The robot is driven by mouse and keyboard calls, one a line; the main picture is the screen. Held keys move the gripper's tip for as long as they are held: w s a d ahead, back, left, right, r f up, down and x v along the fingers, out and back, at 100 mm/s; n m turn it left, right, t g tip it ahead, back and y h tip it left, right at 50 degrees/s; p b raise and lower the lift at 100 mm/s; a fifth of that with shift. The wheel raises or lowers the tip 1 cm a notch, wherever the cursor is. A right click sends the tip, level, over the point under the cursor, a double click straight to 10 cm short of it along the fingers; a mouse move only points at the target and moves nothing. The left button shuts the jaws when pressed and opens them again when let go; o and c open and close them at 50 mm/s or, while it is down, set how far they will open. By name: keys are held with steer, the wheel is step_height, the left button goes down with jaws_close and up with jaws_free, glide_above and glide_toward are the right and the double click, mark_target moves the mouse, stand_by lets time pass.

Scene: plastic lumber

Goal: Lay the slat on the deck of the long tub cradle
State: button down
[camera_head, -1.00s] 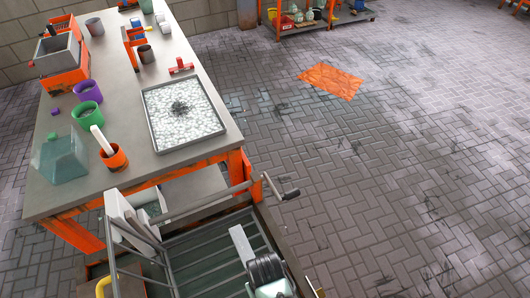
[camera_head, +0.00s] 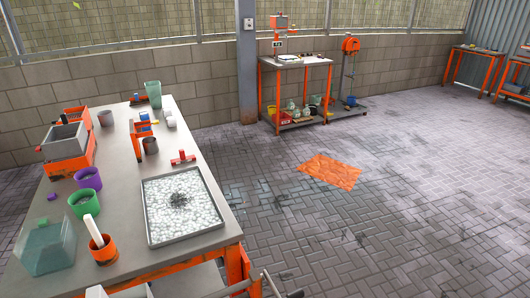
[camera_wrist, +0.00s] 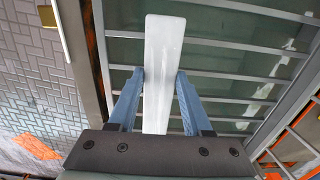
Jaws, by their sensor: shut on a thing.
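A white slat (camera_wrist: 165,42) is held in my gripper (camera_wrist: 160,85) in the wrist view, with a blue finger on each side of it. The slat points away from the gripper, over the long tub cradle (camera_wrist: 104,60), a grey frame with several crossbars above a greenish interior. I cannot tell whether the slat touches the bars.
The workbench (camera_head: 130,185) holds a tray of white pebbles (camera_head: 183,207), an orange cup (camera_head: 103,249) with a white bar, coloured cups and a clear bin (camera_head: 45,248). An orange floor patch (camera_head: 330,171) lies on open paving. A stand (camera_head: 295,95) is by the wall.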

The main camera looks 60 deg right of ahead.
steer(key=shift+f+b, duration=0.45)
steer(key=shift+f, duration=0.2)
steer(key=shift+c, duration=1.2)
jaws_free()
step_height(320, 180, up, 13)
steer(key=p, duration=0.1)
steer(key=shift+p, duration=0.4)
